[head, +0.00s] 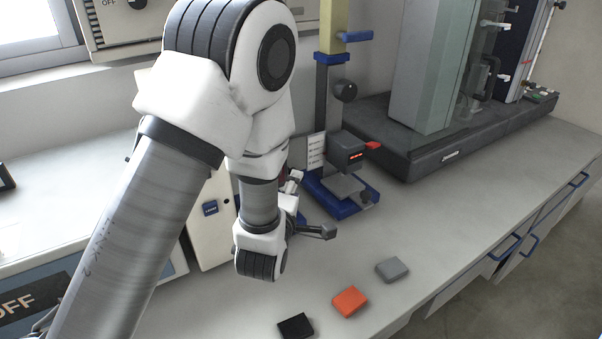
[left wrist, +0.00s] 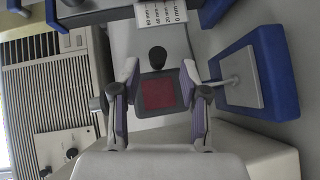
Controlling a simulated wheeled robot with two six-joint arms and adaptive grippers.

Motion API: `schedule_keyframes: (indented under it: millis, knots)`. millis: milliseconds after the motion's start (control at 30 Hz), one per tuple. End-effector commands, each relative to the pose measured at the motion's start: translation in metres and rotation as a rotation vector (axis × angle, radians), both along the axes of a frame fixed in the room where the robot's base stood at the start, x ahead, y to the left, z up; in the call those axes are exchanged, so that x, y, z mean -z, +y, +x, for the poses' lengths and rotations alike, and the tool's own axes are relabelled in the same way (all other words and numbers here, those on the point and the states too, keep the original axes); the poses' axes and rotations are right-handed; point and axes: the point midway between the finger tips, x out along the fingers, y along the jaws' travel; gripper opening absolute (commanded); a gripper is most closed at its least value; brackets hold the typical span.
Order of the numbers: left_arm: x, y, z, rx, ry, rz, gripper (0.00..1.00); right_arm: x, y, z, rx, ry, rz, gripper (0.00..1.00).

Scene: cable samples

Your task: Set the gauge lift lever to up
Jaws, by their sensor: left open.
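The gauge is a dark block (head: 347,150) with red digits on a column above a blue base (head: 340,200). A red lever (head: 373,146) sticks out from its right side, roughly level. In the left wrist view the blue base (left wrist: 276,70) with its grey plate is at the right. My left gripper (head: 313,205) is open in front of and left of the stand. In the left wrist view its two fingers (left wrist: 159,78) are apart, and a dark-framed red square (left wrist: 158,94) and black knob (left wrist: 157,58) appear between them. I cannot tell which part that square is. My right gripper is out of view.
Black (head: 296,326), orange (head: 351,301) and grey (head: 393,269) blocks lie on the bench in front. A glass-fronted machine on a dark base (head: 450,148) stands at the right. A cream box (head: 212,220) is left of the stand, partly behind my arm.

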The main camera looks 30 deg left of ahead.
Motion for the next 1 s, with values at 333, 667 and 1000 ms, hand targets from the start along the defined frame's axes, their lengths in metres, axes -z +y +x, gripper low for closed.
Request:
schedule_keyframes:
  millis: [333,667,1000]
  knots:
    - [0.005,0.015,0.053,-0.001,-0.002,-0.002,0.45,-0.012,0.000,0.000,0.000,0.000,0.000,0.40]
    - [0.010,0.020,0.074,0.000,0.000,0.001,0.45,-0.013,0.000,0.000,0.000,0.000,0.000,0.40]
    - [0.010,0.020,0.073,0.000,0.001,0.000,0.00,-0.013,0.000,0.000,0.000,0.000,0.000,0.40]
